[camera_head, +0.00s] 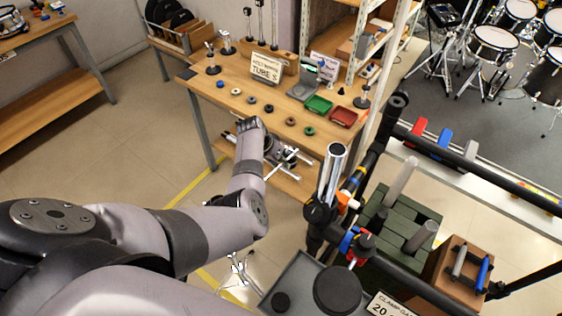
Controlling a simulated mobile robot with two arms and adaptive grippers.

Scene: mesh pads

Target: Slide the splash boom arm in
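My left gripper (284,157) is in front of the wooden bench, at the end of my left arm, which comes in from the left. Thin silvery parts show at its fingers, but I cannot tell gripper parts from a held rod, nor whether it is open or shut. A chrome tube (332,172) stands upright in a black clamp (320,213) on the black rack, right of the gripper and apart from it. I cannot single out the splash boom arm with certainty. My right gripper is not in view.
The wooden bench (234,88) holds small rings, a green tray (319,105), a red tray (343,116) and a "TUBES" sign (266,68). Black rack bars (470,162) cross the right side. A green crate (406,210) stands below them. Floor is clear at left.

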